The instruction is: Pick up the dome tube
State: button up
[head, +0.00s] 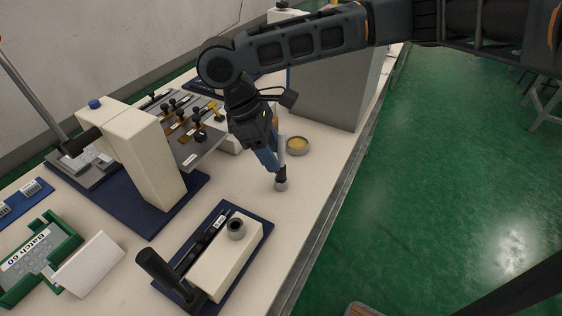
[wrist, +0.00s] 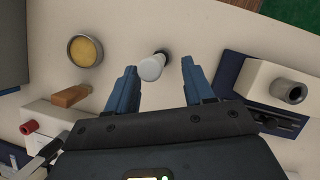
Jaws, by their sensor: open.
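The dome tube, which I take to be the pale round-topped upright piece (wrist: 150,68), stands on the bench. In the head view its light shaft (head: 282,153) rises above a dark lower part and a small grey foot. My gripper (wrist: 158,66) is open, pointing down, with one blue finger on each side of the tube in the wrist picture. I cannot tell whether the fingers touch it or how far they reach down around it. In the head view my gripper (head: 272,158) partly covers the tube.
A round dish with yellow content (head: 298,145) stands close behind the tube. A cream block with a grey ring and black handle (head: 222,262) is on a blue base in front. A cream press (head: 150,150) stands left; a grey cabinet (head: 325,90) is behind. The bench edge lies right.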

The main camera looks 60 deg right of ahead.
jog(key=shift+x, duration=1.45)
jog(key=shift+c, duration=0.2)
jog(key=shift+a, duration=0.1)
grip_shut()
